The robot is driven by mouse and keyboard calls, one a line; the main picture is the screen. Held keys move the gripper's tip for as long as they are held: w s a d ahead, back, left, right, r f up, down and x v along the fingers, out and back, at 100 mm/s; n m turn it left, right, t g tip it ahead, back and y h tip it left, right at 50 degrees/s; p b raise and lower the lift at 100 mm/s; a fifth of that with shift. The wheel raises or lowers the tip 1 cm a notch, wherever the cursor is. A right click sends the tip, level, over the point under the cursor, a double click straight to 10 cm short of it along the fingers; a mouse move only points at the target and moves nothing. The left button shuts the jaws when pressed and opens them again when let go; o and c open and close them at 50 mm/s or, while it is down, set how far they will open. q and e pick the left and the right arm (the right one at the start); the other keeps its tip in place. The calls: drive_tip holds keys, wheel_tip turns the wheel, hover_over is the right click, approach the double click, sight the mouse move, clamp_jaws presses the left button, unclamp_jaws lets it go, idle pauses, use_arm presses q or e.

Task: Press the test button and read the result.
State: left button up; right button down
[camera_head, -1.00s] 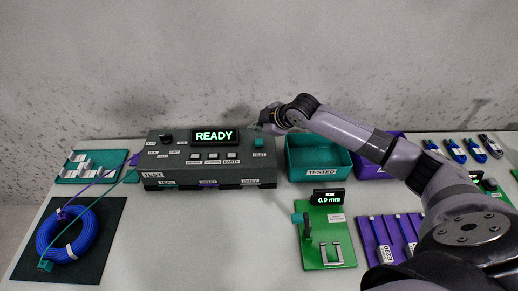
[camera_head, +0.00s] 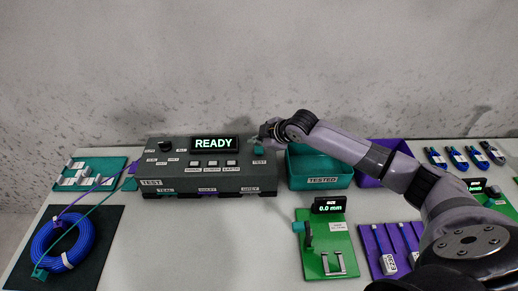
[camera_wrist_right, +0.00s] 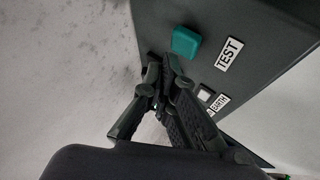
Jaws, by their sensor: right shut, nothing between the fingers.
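The dark tester box (camera_head: 210,178) stands at the back of the table, and its display (camera_head: 213,143) reads READY in green. The teal test button (camera_head: 259,152) is at the box's right end, above a TEST label; it also shows in the right wrist view (camera_wrist_right: 186,42). My right gripper (camera_head: 259,141) is shut and empty, just above the button. In the right wrist view its fingertips (camera_wrist_right: 162,60) are close beside the button, and I cannot tell whether they touch it. The blue cable coil (camera_head: 38,240) lies at the left with leads running to the tester. My left gripper is not visible.
A teal TESTED bin (camera_head: 320,181) stands right of the tester, with a purple bin (camera_head: 370,181) behind my arm. A green gauge board (camera_head: 325,262) reads 0.0 mm. Several blue cables (camera_head: 457,158) lie at the back right.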

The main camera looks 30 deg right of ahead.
sight(258, 150)
idle(0.7)
drive_tip(key=shift+f, duration=0.15)
drive_tip(key=shift+f, duration=0.25)
drive_tip(key=shift+f, duration=0.6)
idle(0.5)
idle(0.4)
drive_tip(key=shift+r+p, duration=0.95)
drive_tip(key=shift+r, duration=0.05)
wheel_tip(258, 150, up, 5)
drive_tip(key=p, duration=0.5)
